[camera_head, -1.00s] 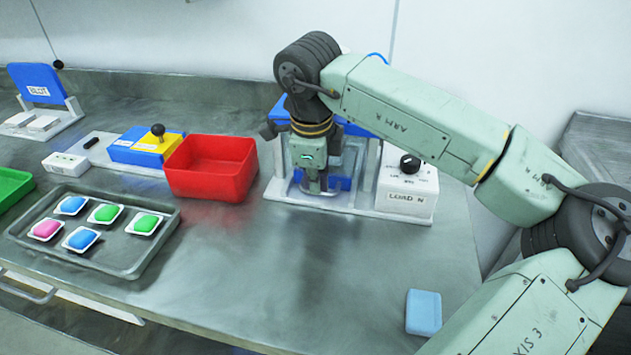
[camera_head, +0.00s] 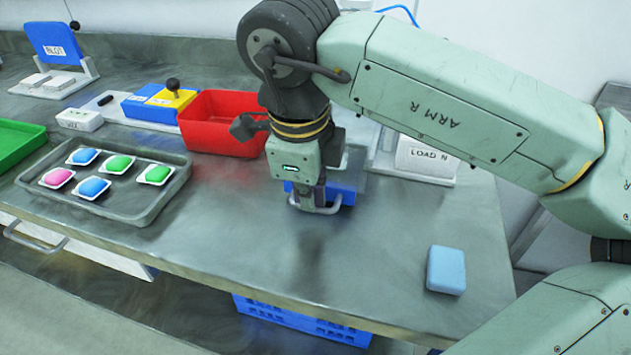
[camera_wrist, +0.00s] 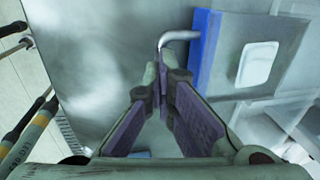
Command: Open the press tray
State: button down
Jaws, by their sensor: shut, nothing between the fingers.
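The press tray (camera_head: 347,194) is blue with a grey bar handle (camera_head: 334,208) and stands out in front of the press, over the bench. In the wrist view the tray's blue front wall (camera_wrist: 205,50) and the bent end of the handle (camera_wrist: 179,36) show, with a white square piece (camera_wrist: 257,64) behind the wall. My gripper (camera_head: 310,207) points down at the handle. Its fingertips (camera_wrist: 160,82) are together and overlap the handle in the picture; I cannot tell whether they touch it. My wrist and arm hide most of the press.
The white LOAD N box (camera_head: 427,160) is right of the press. The red bin (camera_head: 222,140) is close on the left. A grey tray (camera_head: 140,207) with several coloured pads lies further left. A light-blue block (camera_head: 446,270) lies front right. The bench between is clear.

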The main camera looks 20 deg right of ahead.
jog(key=shift+s+a+f, duration=0.25)
jog(key=shift+s+f, duration=0.05)
jog(key=shift+s, duration=0.15)
jog(key=c, duration=2.3)
grip_release()
jog(key=o, duration=0.6)
jog(key=shift+w, duration=0.15)
jog(key=shift+r, duration=0.2)
jog(key=r, duration=0.4)
jog(key=s+r, duration=0.1)
jog(key=r, duration=0.2)
jog(key=shift+a+r, duration=0.1)
jog(key=shift+a, duration=0.2)
